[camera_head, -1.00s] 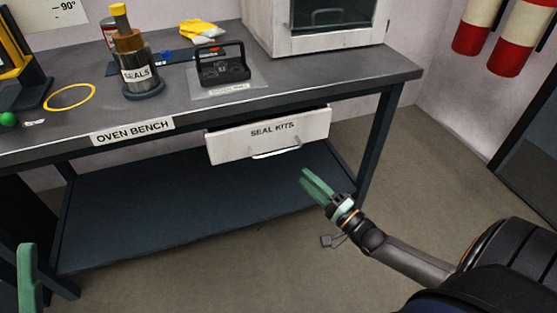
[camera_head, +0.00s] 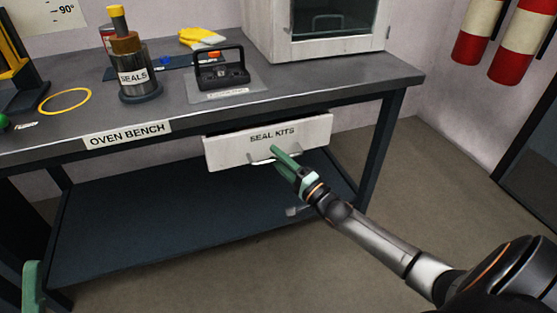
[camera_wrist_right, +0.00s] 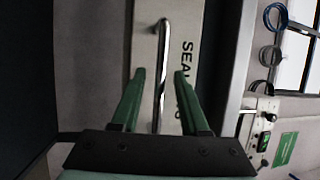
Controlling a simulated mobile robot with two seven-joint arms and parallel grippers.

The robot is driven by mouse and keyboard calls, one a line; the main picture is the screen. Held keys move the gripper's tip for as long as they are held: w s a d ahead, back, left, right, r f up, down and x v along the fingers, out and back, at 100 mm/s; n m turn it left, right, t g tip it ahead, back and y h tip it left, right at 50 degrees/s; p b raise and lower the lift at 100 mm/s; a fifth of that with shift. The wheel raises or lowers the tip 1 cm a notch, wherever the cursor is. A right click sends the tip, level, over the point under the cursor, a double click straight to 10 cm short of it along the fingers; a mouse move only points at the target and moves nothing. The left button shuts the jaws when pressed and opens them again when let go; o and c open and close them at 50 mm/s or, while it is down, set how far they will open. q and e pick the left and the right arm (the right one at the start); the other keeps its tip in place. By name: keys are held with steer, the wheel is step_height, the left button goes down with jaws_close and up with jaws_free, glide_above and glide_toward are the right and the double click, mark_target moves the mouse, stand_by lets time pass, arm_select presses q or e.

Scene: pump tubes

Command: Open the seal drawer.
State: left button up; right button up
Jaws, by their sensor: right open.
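The seal drawer has a white front (camera_head: 225,152) marked "SEAL KITS" and hangs under the bench top, with a dark gap along its top edge. Its curved metal handle (camera_head: 260,162) is partly hidden by my right gripper (camera_head: 279,156). In the right wrist view, the handle (camera_wrist_right: 163,45) runs between the two green fingers of the right gripper (camera_wrist_right: 160,72). The fingers are open, with a gap on each side of the bar. One green finger of my left gripper (camera_head: 32,285) shows at the lower left edge, away from the drawer.
The grey bench top (camera_head: 310,85) carries a "SEALS" canister (camera_head: 138,80), a black handled device (camera_head: 222,72), a yellow ring (camera_head: 65,102) and a white cabinet (camera_head: 315,45). A bench leg (camera_head: 380,150) stands right of the drawer. Floor in front is clear.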

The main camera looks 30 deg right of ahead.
jaws_close()
stand_by(1.4)
